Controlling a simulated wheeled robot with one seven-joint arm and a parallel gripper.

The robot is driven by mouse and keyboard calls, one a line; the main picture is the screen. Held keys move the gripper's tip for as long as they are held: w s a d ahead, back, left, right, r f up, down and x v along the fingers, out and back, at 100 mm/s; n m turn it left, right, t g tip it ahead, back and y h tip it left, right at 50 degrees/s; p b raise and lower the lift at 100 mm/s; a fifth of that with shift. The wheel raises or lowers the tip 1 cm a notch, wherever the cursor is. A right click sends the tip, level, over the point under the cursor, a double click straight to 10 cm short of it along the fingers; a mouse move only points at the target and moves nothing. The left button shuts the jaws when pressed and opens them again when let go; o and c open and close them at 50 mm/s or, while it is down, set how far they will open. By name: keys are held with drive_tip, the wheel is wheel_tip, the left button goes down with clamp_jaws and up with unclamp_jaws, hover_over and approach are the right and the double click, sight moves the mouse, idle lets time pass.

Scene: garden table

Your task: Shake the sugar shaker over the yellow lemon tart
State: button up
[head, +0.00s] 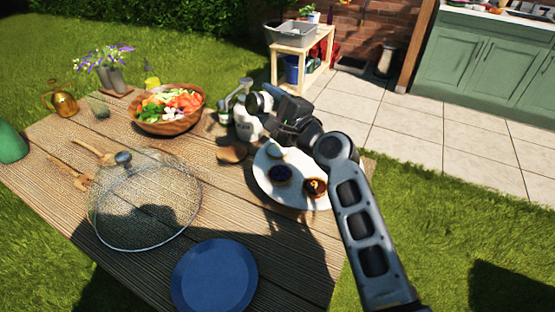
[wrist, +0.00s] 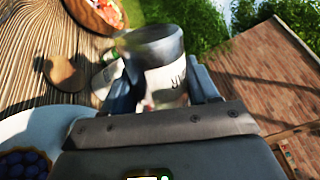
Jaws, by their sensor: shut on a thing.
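My gripper (wrist: 165,95) is shut on the sugar shaker (wrist: 163,72), a pale jar with dark lettering and a grey metal top. In the head view the shaker (head: 257,103) looks tilted, and my gripper (head: 275,108) holds it above the table, beyond the white plate. My arm partly covers the plate. The wrist view shows only the blueberry tart (wrist: 24,164).
A white labelled jar (head: 246,128) stands close to the shaker. A salad bowl (head: 168,126), a brown wooden piece (head: 232,154), a mesh dome (head: 145,205) and a blue plate (head: 214,275) are on the wooden table (head: 230,205).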

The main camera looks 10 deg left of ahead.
drive_tip(key=n+b, duration=0.4)
drive_tip(key=n, duration=0.1)
drive_tip(key=shift+r, duration=0.15)
drive_tip(key=n+b, duration=0.2)
drive_tip(key=n, duration=0.1)
drive_tip(key=r+n+b, duration=0.1)
drive_tip(key=n+b, duration=0.5)
drive_tip(key=n, duration=0.1)
drive_tip(key=shift+r+n+b, duration=0.3)
drive_tip(key=shift+r+b, duration=0.1)
drive_tip(key=n+b, duration=0.3)
drive_tip(key=n, duration=0.1)
drive_tip(key=shift+r+b, duration=0.35)
drive_tip(key=shift+b, duration=0.05)
drive_tip(key=shift+r+n+b, duration=0.15)
drive_tip(key=shift+n+b, duration=0.25)
drive_tip(key=shift+n, duration=0.4)
drive_tip(key=shift+r+n, duration=0.4)
drive_tip(key=shift+n, duration=0.2)
